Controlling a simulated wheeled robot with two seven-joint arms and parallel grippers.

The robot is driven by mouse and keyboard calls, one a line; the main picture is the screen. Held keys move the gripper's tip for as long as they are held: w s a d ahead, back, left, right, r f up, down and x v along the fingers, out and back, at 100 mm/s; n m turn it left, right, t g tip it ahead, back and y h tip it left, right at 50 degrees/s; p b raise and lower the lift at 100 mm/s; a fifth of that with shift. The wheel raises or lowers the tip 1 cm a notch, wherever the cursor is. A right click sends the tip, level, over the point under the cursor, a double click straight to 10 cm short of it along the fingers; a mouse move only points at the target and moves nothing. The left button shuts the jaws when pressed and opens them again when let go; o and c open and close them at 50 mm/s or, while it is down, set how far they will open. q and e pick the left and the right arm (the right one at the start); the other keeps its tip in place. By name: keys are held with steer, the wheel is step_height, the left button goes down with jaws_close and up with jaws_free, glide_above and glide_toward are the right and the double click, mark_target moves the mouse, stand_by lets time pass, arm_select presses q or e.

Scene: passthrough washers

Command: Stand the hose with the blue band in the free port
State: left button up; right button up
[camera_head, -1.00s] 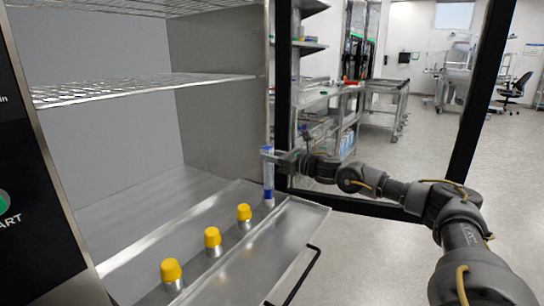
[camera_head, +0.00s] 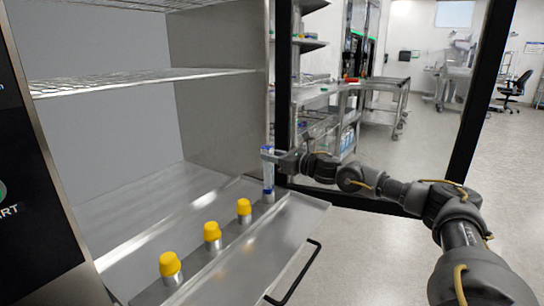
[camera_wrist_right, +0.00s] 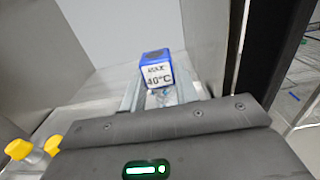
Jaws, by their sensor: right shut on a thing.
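The hose with the blue band (camera_head: 268,178) stands upright at the far right end of the row of ports in the head view. My right gripper (camera_head: 270,155) is shut on its upper part. In the right wrist view the blue band (camera_wrist_right: 157,68) with a white "MAX 40°C" label shows just beyond the gripper. The hose's lower end is at the metal ledge, in line with the capped ports; I cannot tell whether it is seated in the free port, which it hides. My left gripper is not in view.
Three ports with yellow caps, near (camera_head: 170,264), middle (camera_head: 212,231) and far (camera_head: 244,207), stand along the ledge. The open washer door (camera_head: 262,245) with its black handle (camera_head: 296,275) lies in front. A wire rack (camera_head: 140,80) is above inside the chamber.

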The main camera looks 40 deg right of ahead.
arm_select(q)
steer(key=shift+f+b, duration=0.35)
steer(key=shift+b, duration=0.05)
arm_select(e)
steer(key=shift+f, duration=0.55)
stand_by(0.3)
steer(key=o, duration=1.1)
arm_select(q)
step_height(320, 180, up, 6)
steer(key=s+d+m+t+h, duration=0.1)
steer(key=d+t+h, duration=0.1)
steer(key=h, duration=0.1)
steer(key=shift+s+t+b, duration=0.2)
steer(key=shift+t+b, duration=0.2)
steer(key=shift+b, duration=0.05)
arm_select(e)
steer(key=shift+v, duration=5.4)
